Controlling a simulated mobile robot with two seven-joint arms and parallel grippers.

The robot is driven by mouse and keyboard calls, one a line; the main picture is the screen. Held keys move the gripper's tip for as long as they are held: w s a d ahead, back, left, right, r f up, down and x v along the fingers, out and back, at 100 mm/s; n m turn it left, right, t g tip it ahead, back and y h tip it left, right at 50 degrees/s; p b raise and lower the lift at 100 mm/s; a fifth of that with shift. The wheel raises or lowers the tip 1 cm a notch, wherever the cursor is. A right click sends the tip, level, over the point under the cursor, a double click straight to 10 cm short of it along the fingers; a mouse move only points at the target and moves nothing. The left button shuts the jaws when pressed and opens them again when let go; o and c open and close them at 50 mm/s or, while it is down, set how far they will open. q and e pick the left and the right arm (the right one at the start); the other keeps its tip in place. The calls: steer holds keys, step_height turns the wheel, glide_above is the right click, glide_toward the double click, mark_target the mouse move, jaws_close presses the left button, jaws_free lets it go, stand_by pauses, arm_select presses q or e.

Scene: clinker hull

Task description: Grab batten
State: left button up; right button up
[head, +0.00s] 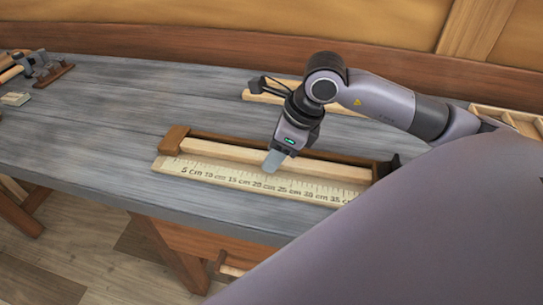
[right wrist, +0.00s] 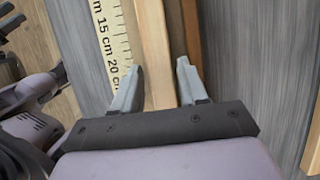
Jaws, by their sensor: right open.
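A pale wooden batten (head: 225,152) lies lengthwise in a measuring jig, beside a ruler strip (head: 205,172) marked in centimetres. My right gripper (head: 272,161) points down over the middle of the batten. In the right wrist view, its two fingers (right wrist: 159,66) are apart, with the batten (right wrist: 154,40) between them and the ruler (right wrist: 110,35) to the left. The gripper is open; I cannot tell whether either finger touches the batten.
The jig has a brown end block (head: 173,139) at its left and a dark rail behind the batten. Another pale strip (head: 262,97) lies farther back, partly behind my right arm. Small tools lie at the far left. The grey bench top (head: 95,120) is clear left of the jig.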

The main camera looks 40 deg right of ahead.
jaws_close()
steer(key=shift+w, duration=0.1)
